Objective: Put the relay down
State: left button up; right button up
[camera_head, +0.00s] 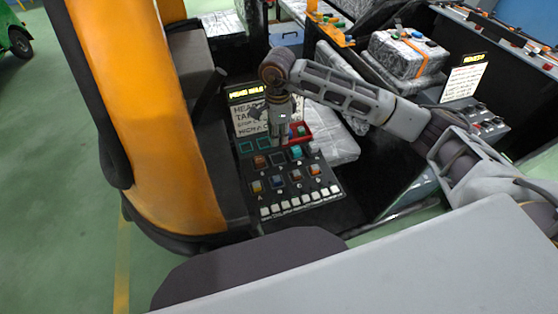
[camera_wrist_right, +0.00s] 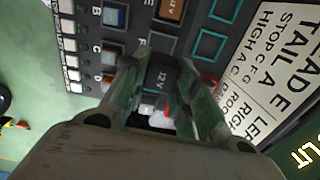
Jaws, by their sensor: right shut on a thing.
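My right gripper (camera_head: 283,138) points down over the far part of a black relay panel (camera_head: 285,207). In the right wrist view, the gripper (camera_wrist_right: 165,85) is shut on a dark relay (camera_wrist_right: 161,78) marked 12V, with one finger on each side. The relay is close over the panel; I cannot tell whether it touches it. The panel holds several coloured relays, such as an orange-brown one (camera_head: 260,161) and a teal one (camera_head: 296,152). Teal-outlined empty squares (camera_wrist_right: 210,44) show beside the held relay. My left gripper is not in view.
A white label sheet (camera_head: 250,118) stands behind the panel. An orange-and-black vehicle part (camera_head: 150,110) rises at the left. Wrapped packages (camera_head: 408,52) and a second panel (camera_head: 480,122) are at the right.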

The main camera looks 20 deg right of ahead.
jog(key=shift+d+n, duration=0.25)
jog(key=shift+n, duration=0.05)
jog(key=shift+a, duration=0.15)
jog(key=shift+f, duration=0.1)
jog(key=p, duration=0.1)
send_over(279, 160)
jog(key=shift+f, duration=3.05)
jog(key=shift+f+p, duration=0.45)
jog(key=shift+f, duration=1.4)
jog(key=shift+f, duration=0.15)
